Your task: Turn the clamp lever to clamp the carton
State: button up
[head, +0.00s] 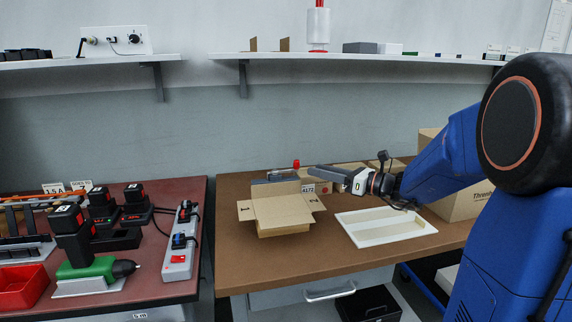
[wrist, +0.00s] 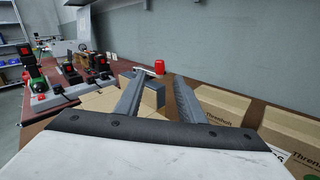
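An open cardboard carton (head: 283,213) with its flaps spread stands on the brown table. A grey clamp (head: 274,178) stands behind it, and its grey block (wrist: 154,92) shows between my fingers in the wrist view. The clamp lever's red knob (head: 296,163) stands above the clamp; it also shows in the wrist view (wrist: 159,67), beyond the fingertips. My gripper (head: 314,172) reaches in from the right, close to the knob. In the wrist view my gripper (wrist: 160,78) has its fingers apart with nothing gripped. The lever below the knob is mostly hidden.
A white tray (head: 352,226) lies right of the carton. Closed cartons (wrist: 217,117) stand along the table's back and right. The table's front is clear.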

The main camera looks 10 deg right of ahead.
jog(key=x, duration=1.3)
jog(key=shift+f, duration=0.1)
grip_shut()
